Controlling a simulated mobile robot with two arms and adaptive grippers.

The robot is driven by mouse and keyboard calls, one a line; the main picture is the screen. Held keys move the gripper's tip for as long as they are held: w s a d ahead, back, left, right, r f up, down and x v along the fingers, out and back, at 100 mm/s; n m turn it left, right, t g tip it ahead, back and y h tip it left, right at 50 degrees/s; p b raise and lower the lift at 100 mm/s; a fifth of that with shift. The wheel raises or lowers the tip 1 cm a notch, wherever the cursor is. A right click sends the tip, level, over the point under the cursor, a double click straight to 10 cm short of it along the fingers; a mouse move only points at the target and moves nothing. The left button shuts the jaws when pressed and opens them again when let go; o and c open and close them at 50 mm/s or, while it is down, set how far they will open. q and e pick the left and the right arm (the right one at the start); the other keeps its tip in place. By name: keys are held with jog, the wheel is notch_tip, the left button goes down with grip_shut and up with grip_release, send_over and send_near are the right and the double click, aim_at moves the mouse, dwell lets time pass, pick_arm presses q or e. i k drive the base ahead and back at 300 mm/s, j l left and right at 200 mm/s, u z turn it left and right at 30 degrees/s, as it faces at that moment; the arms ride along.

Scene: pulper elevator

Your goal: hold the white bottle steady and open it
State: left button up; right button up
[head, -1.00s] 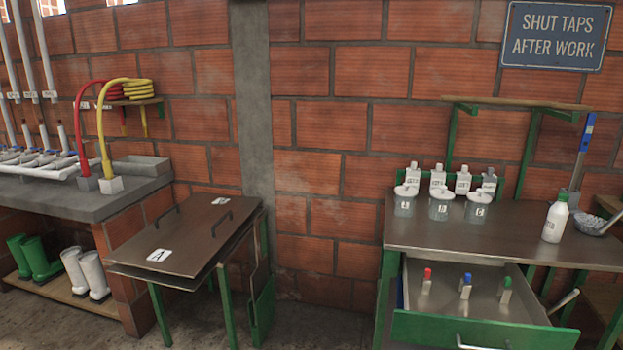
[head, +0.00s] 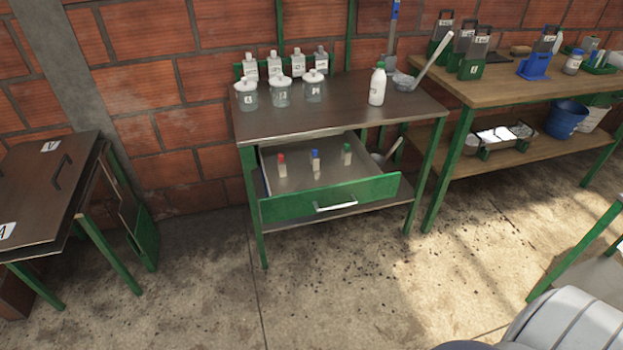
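The white bottle (head: 377,86) stands upright on the right part of a dark-topped table (head: 330,117) with green legs. It has a green cap (head: 380,65) on top and dark lettering on its side. Nothing touches it. Neither of my grippers is in the head view.
A drawer (head: 330,200) under the tabletop is pulled open, with small colour-capped bottles inside. Lidded jars (head: 281,94) and small bottles stand at the back left. A ladle and bowl (head: 405,82) are beside the bottle. A wooden bench (head: 490,84) stands at right.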

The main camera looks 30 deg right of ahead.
aim_at(379, 79)
jog(key=z, duration=1.35)
jog(key=u, duration=0.5)
jog(key=i+l+u, duration=0.2)
jog(key=l+u, duration=0.15)
jog(key=i+l+u, duration=0.15)
jog(key=l+u, duration=0.2)
jog(key=l, duration=0.2)
jog(key=i+l+u, duration=0.1)
jog(key=l+u, duration=0.25)
jog(key=l, duration=0.15)
jog(key=l+u, duration=0.35)
jog(key=l, duration=0.15)
